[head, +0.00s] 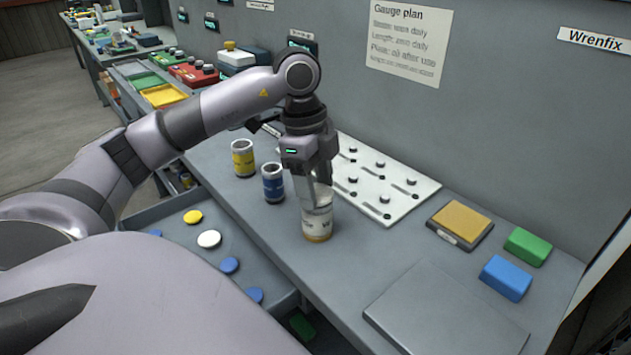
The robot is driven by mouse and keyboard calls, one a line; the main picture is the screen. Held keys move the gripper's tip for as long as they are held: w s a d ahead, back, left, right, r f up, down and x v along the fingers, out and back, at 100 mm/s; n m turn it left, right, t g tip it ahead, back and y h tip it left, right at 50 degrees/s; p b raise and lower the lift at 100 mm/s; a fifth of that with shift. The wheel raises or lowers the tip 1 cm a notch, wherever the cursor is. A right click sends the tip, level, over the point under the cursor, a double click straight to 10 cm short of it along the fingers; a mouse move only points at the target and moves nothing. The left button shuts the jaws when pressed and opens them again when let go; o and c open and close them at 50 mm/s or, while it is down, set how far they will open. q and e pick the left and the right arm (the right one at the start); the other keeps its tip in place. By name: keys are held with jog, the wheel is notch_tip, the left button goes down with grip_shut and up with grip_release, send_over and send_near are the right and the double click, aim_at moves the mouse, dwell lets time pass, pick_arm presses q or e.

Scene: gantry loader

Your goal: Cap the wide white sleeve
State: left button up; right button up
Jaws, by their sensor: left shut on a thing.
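The wide white sleeve (318,228) stands upright on the grey bench, with a printed white band and a brownish band at its foot. My left gripper (317,205) points straight down over it, its fingers shut on the sleeve's upper part. The fingers hide the sleeve's top, so I cannot tell whether a cap sits there. A white cap (209,239) lies in the open drawer (185,265), with a yellow cap (193,217) and several blue caps (229,265). My right gripper is out of view.
A blue sleeve (273,184) and a yellow sleeve (243,158) stand left of the gripper. A white pegged board (385,185) lies behind. A yellow-topped block (461,222), green block (528,246), blue block (505,278) and grey plate (445,315) lie to the right.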

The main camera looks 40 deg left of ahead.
pick_arm(q)
jog(key=shift+s+f, duration=0.1)
jog(key=shift+f, duration=0.1)
jog(key=o, duration=1.1)
jog(key=shift+r, duration=0.1)
jog(key=r, duration=0.4)
jog(key=a+r, duration=0.1)
jog(key=r, duration=0.2)
jog(key=shift+s+p, duration=0.1)
jog(key=shift+p, duration=0.2)
jog(key=shift+f, duration=0.1)
